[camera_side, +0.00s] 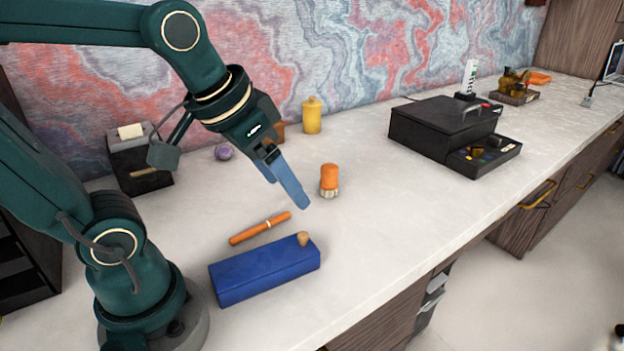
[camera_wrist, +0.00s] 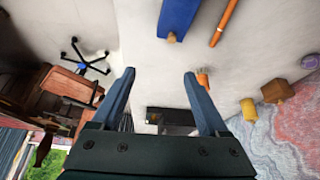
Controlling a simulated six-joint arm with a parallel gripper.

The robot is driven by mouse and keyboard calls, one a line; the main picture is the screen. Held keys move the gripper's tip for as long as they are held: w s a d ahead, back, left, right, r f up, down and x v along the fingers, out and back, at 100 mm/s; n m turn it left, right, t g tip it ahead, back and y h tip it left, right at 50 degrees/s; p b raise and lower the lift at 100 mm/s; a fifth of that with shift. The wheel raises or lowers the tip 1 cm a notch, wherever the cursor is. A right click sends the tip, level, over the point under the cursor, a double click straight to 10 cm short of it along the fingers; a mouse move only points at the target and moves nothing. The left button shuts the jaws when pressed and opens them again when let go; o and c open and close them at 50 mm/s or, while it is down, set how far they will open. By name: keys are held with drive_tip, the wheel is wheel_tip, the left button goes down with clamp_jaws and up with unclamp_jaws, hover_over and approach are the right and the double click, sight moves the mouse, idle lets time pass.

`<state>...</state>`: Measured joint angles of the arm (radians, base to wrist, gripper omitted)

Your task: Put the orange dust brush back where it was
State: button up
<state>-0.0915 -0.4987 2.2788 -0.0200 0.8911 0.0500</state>
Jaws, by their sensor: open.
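The orange dust brush (camera_side: 329,179) stands upright on the white counter, orange handle up and pale bristles down. My gripper (camera_side: 289,190) is above the counter to the left of the brush in the side view, apart from it. In the wrist view my gripper (camera_wrist: 158,75) is open with nothing between its blue fingers. The brush shows there too (camera_wrist: 203,79), just beyond the right fingertip, which partly hides it.
A blue box (camera_side: 264,271) with a small wooden knob and an orange stick (camera_side: 260,228) lie in front. A yellow jar (camera_side: 312,116) and a purple ball (camera_side: 223,151) stand by the wall. A black case (camera_side: 445,127) is to the right. The counter between is clear.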

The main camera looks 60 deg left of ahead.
drive_tip(key=shift+m, duration=0.3)
drive_tip(key=s, duration=0.1)
drive_tip(key=s+d+f, duration=0.1)
drive_tip(key=s, duration=0.1)
drive_tip(key=s+f, duration=0.1)
drive_tip(key=s, duration=0.1)
drive_tip(key=shift+d+f, duration=0.1)
drive_tip(key=shift+d, duration=0.2)
drive_tip(key=shift+w, duration=0.1)
idle(0.5)
